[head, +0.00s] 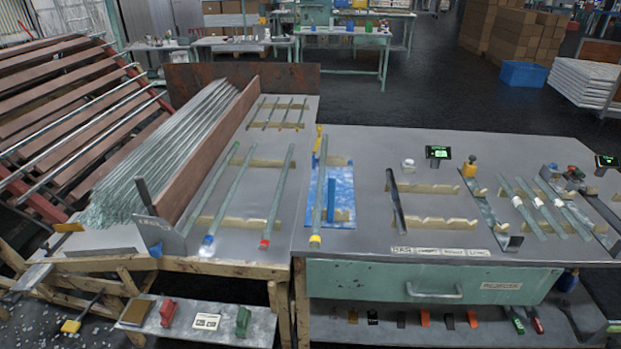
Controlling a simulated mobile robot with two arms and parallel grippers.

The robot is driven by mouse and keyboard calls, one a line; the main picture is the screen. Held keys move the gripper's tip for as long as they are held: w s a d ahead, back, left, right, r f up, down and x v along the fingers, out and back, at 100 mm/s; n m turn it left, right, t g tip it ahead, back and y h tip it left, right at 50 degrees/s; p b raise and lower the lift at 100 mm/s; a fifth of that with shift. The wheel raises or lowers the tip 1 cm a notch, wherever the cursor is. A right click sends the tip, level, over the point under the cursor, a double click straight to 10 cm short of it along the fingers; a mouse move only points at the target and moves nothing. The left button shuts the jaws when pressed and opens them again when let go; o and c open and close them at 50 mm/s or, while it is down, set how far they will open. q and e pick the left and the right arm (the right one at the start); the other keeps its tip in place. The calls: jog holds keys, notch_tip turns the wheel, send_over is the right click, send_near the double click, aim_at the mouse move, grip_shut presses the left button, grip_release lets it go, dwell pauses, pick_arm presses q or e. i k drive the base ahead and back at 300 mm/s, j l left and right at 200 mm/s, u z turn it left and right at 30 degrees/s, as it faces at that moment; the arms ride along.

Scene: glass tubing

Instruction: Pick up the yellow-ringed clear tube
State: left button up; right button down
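The yellow-ringed clear tube (319,190) lies lengthwise near the middle of the bench, over the left part of a blue-and-white mat (345,178). Its yellow ring (315,239) is at the near end, close to the bench's front edge. A yellow item (317,149) is beside its far end; whether they touch is unclear. Neither of my grippers shows in the head view.
A blue block (331,199) stands just right of the yellow-ringed tube. A dark rod (396,201) lies further right.

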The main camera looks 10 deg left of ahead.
aim_at(316, 233)
jog(key=i+l+u, duration=0.3)
jog(key=l+u, duration=0.35)
jog(key=i+l+u, duration=0.3)
jog(key=l+u, duration=0.35)
